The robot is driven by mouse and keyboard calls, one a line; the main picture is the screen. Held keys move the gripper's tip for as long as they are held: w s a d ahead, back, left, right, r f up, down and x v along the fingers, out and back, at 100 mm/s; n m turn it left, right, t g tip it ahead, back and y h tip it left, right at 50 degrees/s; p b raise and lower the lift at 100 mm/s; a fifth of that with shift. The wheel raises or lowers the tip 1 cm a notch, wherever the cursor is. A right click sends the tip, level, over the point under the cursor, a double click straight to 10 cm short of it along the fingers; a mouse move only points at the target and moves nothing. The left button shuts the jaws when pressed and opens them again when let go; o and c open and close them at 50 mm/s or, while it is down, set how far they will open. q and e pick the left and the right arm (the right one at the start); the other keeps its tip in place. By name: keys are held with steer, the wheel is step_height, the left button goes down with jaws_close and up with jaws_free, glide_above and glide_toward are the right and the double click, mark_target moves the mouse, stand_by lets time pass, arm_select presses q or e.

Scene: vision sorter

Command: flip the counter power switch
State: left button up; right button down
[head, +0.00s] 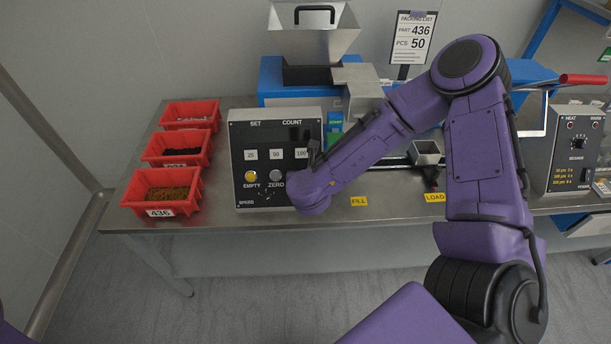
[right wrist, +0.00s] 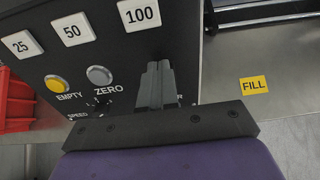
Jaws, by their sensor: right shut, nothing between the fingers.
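The counter (head: 276,138) is a dark-faced box on the table with a SET and COUNT panel. Its face also fills the left of the right wrist view (right wrist: 100,65), with white 25, 50 and 100 buttons, a yellow EMPTY button (right wrist: 57,84), a grey ZERO button (right wrist: 99,75) and a SPEED knob (right wrist: 98,105). My right gripper (right wrist: 157,68) is shut and empty, its fingers in front of the panel's lower right, beside ZERO. The fingers cover the power switch; only the end of a label shows beside them. I cannot tell whether they touch it. My left gripper is not in view.
Red bins (head: 162,190) stand left of the counter. A metal hopper (head: 313,38) is behind it. Yellow FILL (head: 359,200) and LOAD (head: 435,197) labels mark the table's front edge. A heat sealer (head: 575,150) with a red handle stands at the right.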

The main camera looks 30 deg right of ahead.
steer(key=shift+s+a+r, duration=0.25)
steer(key=shift+r, duration=0.15)
steer(key=p+v, duration=0.4)
steer(key=v, duration=0.9)
steer(key=shift+d, duration=0.15)
